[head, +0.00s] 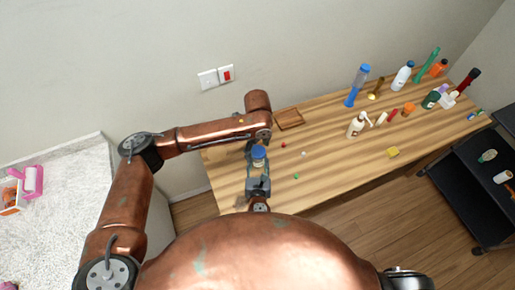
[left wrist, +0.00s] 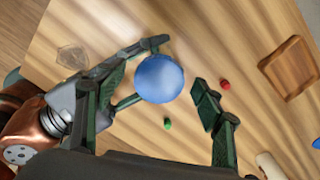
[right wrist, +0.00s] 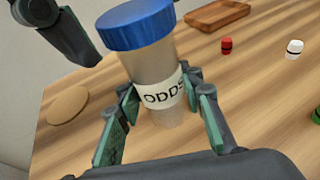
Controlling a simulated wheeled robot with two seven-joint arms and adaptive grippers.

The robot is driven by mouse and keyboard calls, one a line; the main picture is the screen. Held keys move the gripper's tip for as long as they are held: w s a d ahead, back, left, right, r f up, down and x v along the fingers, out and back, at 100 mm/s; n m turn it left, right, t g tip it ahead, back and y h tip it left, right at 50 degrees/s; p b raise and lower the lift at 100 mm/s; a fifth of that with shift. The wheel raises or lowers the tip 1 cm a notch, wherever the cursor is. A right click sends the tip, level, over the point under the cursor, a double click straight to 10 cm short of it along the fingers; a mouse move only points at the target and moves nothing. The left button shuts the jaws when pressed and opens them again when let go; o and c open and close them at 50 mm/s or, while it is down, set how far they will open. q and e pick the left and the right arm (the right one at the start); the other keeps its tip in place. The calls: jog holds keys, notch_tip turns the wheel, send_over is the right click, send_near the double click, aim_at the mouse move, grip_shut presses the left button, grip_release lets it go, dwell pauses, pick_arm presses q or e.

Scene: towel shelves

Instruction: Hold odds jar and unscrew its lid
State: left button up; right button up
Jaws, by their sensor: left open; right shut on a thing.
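The odds jar (right wrist: 155,68) is a clear-grey cylinder with a white "ODDS" label and a blue lid (right wrist: 138,25). It stands upright near the left end of the wooden table in the head view. My right gripper (right wrist: 163,98) is shut on the jar's body around the label. I cannot tell whether the jar's base touches the table. My left gripper (left wrist: 158,97) is open above the jar. In the left wrist view the blue lid (left wrist: 159,78) lies between its spread fingers, with a gap on the right. The lid also shows in the head view (head: 259,152).
A wooden tray (head: 290,118) lies behind the jar. Small red (left wrist: 225,84) and green (left wrist: 167,124) pieces lie close by on the table (head: 330,130). A flat round disc (right wrist: 68,105) lies left of the jar. Several bottles stand at the table's right end.

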pick_arm(q)
jog(key=m, duration=0.5)
jog(key=shift+w+m, duration=0.1)
jog(key=shift+m, duration=0.2)
jog(key=shift+d, duration=0.1)
jog(key=shift+m, duration=0.4)
jog(key=m, duration=0.5)
jog(key=shift+d+m, duration=0.1)
jog(key=shift+m, duration=0.2)
jog(key=shift+c, duration=0.7)
jog(key=c, duration=1.4)
jog(key=shift+o, duration=0.2)
jog(key=shift+r, duration=0.2)
